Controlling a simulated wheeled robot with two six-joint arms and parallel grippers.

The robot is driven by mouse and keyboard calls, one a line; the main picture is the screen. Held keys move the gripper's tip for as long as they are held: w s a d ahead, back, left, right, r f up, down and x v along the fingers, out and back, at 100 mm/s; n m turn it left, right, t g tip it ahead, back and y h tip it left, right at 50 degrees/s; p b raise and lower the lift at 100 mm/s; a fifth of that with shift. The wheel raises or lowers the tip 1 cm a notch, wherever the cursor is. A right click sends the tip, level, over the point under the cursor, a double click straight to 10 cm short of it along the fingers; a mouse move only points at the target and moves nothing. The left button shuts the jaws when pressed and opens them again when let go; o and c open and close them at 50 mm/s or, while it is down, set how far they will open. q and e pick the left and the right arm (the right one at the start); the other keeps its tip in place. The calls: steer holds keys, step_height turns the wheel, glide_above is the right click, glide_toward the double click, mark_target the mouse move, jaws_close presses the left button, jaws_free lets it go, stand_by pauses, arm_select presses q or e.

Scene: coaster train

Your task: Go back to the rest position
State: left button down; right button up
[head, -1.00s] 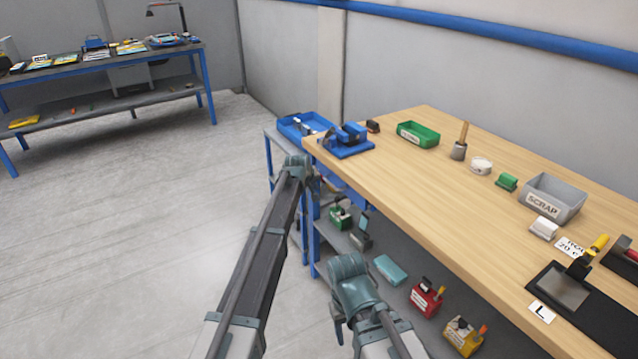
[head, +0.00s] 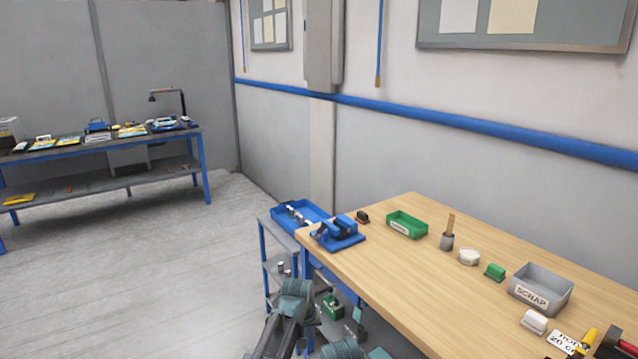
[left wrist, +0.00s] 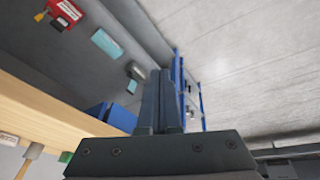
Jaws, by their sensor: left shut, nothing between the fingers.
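In the left wrist view my left gripper (left wrist: 168,76) is shut, its two dark fingers together with nothing between them. It is beside the workbench (left wrist: 50,113), whose edge runs along the lower left of that view. In the head view a teal and grey link of my left arm rises at the bottom, in front of the bench's left end; its fingertips cannot be made out there. Another teal part of mine shows at the bottom edge. My right gripper is not seen.
The wooden workbench (head: 400,275) carries a blue fixture (head: 338,235), a green bin (head: 407,225) and a grey scrap bin (head: 541,287). A blue tray (head: 300,213) sits on a cart at its left end. Open floor (head: 150,280) lies left; a far table (head: 100,145) stands behind.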

arm_select(q)
steer(key=s+a+m+g+y+p, duration=0.1)
steer(key=s+m+g, duration=0.1)
steer(key=s, duration=1)
steer(key=s+a+r+m+g+y+p, duration=0.1)
steer(key=s+a+m+g, duration=0.1)
steer(key=s, duration=1)
steer(key=shift+s+r+m+y, duration=0.2)
steer(key=shift+s+m+y, duration=0.1)
